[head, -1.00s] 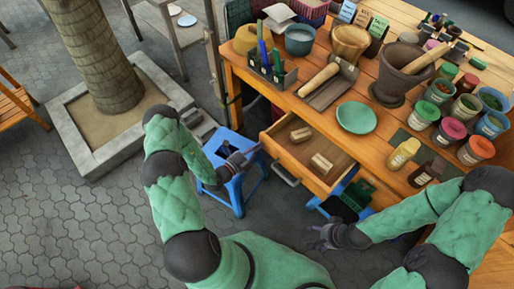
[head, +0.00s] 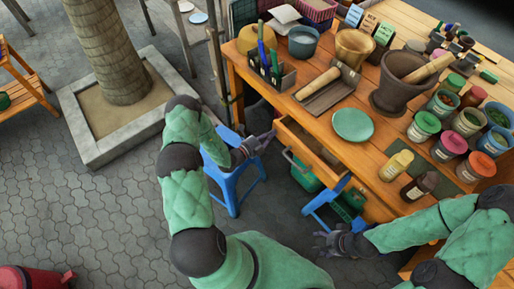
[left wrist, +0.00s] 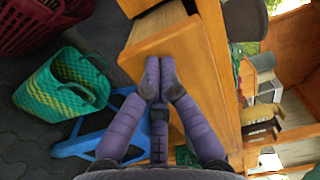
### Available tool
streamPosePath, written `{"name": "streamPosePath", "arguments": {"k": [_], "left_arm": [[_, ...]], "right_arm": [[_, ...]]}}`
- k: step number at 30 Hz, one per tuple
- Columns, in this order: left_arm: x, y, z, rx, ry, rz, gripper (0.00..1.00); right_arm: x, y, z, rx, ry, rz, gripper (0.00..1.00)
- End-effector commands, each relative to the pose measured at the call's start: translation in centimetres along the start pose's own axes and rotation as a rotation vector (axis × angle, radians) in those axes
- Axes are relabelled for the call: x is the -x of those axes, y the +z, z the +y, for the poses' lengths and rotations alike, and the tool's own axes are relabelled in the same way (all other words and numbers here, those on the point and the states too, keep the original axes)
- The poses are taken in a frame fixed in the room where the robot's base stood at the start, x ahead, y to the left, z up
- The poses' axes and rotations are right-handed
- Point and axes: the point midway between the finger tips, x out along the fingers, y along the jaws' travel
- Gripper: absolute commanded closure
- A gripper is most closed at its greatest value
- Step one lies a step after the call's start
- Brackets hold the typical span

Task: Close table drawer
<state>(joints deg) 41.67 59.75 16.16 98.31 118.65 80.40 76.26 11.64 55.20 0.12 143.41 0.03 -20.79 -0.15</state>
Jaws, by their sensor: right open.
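The wooden table drawer (head: 313,157) sticks out a little from the front of the table (head: 330,117); a narrow strip of its inside shows in the head view. My left gripper (head: 268,139) is at the drawer's left end. In the left wrist view my left gripper (left wrist: 160,78) has its fingertips together, against or very close to the drawer front (left wrist: 185,85); nothing shows between them. The drawer (left wrist: 160,30) is still partly out there. My right gripper (head: 330,243) is open and empty, low in front of the table.
A blue stool (head: 230,180) stands below my left arm, and another blue frame (head: 325,203) is under the drawer. A green basket (left wrist: 65,85) is on the floor. Pots, jars and a mortar (head: 402,80) crowd the tabletop. Paved floor lies open at left.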

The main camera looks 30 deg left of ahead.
Motion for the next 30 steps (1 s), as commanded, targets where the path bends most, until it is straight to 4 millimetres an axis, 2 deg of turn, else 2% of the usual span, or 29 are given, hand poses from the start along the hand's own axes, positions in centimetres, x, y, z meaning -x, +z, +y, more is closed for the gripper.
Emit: {"name": "streamPosePath", "arguments": {"k": [1, 6, 13, 19, 30], "left_arm": [[-1.5, -0.1, 0.0, -0.005, -0.004, 0.003, 1.0], [-5.5, 0.0, 0.0, -0.005, -0.004, 0.001, 1.0], [-9.2, 0.1, 0.1, -0.003, -0.003, -0.001, 1.0], [-10.8, 0.1, 0.1, -0.001, -0.001, -0.001, 1.0], [-11.3, 0.2, -0.1, -0.003, -0.003, -0.002, 1.0]], "right_arm": [[-0.2, 0.1, 0.1, 0.001, 0.0, -0.002, 0.32], [-0.8, 0.1, 0.3, 0.001, 0.0, -0.002, 0.32], [-1.5, 0.0, 0.5, 0.001, 0.0, -0.002, 0.32], [-1.8, 0.0, 0.6, 0.0, 0.0, -0.001, 0.32], [-1.8, 0.0, 0.6, 0.001, 0.0, -0.001, 0.32]]}}
